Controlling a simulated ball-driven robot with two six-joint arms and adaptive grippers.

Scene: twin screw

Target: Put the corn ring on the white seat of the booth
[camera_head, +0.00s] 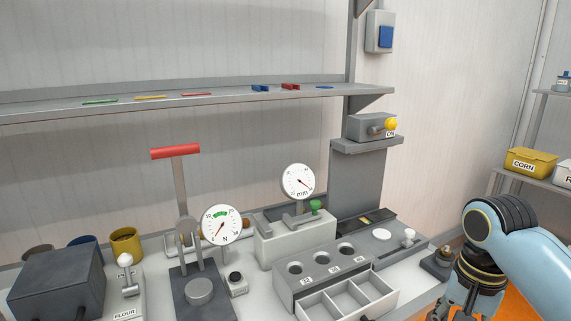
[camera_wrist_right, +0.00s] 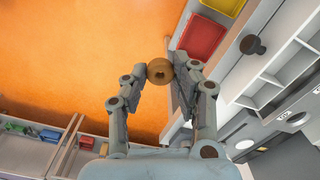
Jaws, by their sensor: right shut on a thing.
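The corn ring (camera_wrist_right: 160,72) is a small tan-brown ring with a dark hole, seen in the right wrist view. My right gripper (camera_wrist_right: 161,76) is shut on it, with a fingertip at each side. The ring is above an orange floor, beside the bench edge. In the head view my right arm is at the lower right, and its fingertips and the ring are out of sight. The booth (camera_head: 357,185) is a tall grey stand. The white seat (camera_head: 381,235) is a flat disc on its base, with nothing on it. My left gripper is not in view.
In front are a grey block with several holes (camera_head: 318,267) and an open divided drawer (camera_head: 346,297). A dial gauge (camera_head: 298,182) stands left of the booth. A yellow CORN bin (camera_head: 530,163) sits on the right shelf.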

